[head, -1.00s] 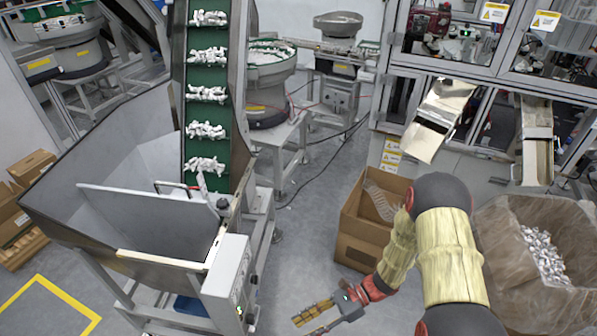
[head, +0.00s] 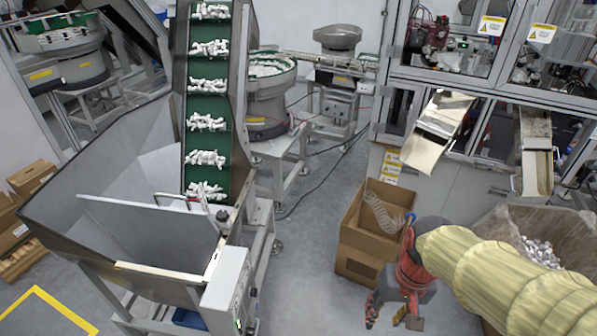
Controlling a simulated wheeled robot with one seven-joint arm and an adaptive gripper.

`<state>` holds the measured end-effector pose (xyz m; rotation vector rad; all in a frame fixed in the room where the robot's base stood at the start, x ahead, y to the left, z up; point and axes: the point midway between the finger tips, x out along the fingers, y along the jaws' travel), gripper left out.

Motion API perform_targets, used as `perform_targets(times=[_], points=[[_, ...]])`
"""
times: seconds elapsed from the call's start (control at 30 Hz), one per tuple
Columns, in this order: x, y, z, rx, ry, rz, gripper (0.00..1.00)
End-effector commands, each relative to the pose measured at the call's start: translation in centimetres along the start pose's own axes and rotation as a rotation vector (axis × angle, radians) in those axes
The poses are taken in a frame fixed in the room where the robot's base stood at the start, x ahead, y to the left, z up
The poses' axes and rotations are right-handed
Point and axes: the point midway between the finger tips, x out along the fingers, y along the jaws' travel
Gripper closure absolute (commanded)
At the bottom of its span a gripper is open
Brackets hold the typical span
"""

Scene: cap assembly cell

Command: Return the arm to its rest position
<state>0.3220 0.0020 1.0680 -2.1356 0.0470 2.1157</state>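My gripper (head: 387,316) is low in the head view, right of centre, at the end of my arm in its pale yellow sleeve. It hangs down in front of the open cardboard box (head: 356,262). Its two fingers are spread apart, and only bare floor shows between them. My arm reaches in from the right edge and covers part of the bagged bin (head: 571,239) of small white and grey parts.
A grey metal hopper (head: 150,262) with a green cleated conveyor (head: 206,104) carrying white parts stands at left. A machine cabinet (head: 440,181) with two chutes stands at the back right. Grey floor (head: 315,225) is clear between hopper and cardboard box.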

Motion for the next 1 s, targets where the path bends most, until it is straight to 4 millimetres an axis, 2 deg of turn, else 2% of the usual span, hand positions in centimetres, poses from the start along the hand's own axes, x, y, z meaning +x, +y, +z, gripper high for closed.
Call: perform_targets(times=[0.03, 0.2, 0.4, 0.47, 0.63, 1.0], points=[[-1.6, 0.2, 0.2, -0.026, 0.062, 0.016, 0.63], [-6.3, 0.8, 1.1, -0.089, 0.239, 0.059, 0.63], [-11.1, 0.1, 2.1, -0.118, 0.411, 0.053, 0.63], [-12.1, -0.1, 2.2, -0.123, 0.446, 0.05, 0.63], [-13.1, -0.4, 2.5, -0.131, 0.483, 0.045, 0.63], [-13.1, -0.5, 2.5, -0.133, 0.482, 0.043, 0.63]])
